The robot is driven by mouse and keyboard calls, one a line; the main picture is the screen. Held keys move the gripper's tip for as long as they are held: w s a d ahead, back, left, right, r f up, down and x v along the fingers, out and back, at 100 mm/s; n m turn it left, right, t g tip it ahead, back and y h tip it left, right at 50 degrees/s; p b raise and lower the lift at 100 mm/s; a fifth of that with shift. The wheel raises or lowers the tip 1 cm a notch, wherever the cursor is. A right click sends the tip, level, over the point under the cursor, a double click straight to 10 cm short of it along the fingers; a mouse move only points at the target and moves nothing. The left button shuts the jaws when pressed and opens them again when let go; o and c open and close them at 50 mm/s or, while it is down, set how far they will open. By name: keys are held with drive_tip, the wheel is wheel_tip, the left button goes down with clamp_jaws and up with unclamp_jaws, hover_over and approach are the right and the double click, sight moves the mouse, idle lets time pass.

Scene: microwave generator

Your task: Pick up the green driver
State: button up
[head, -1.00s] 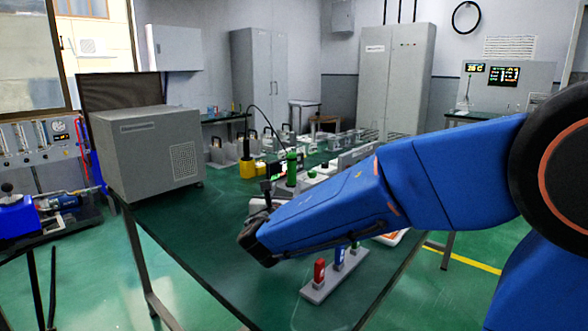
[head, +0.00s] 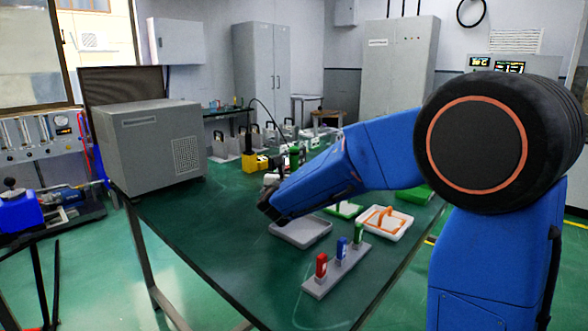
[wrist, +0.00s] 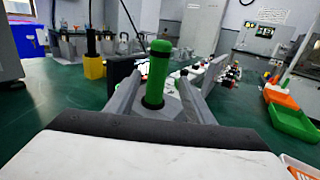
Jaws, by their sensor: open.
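A green upright handle with a rounded knob (wrist: 158,75) shows between the fingers of my gripper (wrist: 160,92) in the wrist view. The fingers are open on either side; I cannot tell whether it is between them or beyond them. In the head view a green upright piece (head: 294,156) shows just above my arm, which hides its lower part. A small green driver (head: 359,235) stands in a grey rack (head: 318,287) beside a blue one (head: 342,249) and a red one (head: 321,268). My gripper (head: 268,207) is left of the rack, above the table.
A grey box unit (head: 150,150) stands at the table's left. A grey tray (head: 300,232) and a white tray with orange parts (head: 386,222) lie behind the rack. A yellow block (head: 255,163) and several devices stand farther back. The green table's left front is clear.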

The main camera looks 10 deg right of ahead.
sight(293, 164)
drive_tip(key=x, duration=0.5)
drive_tip(key=shift+w+a, duration=0.15)
clamp_jaws()
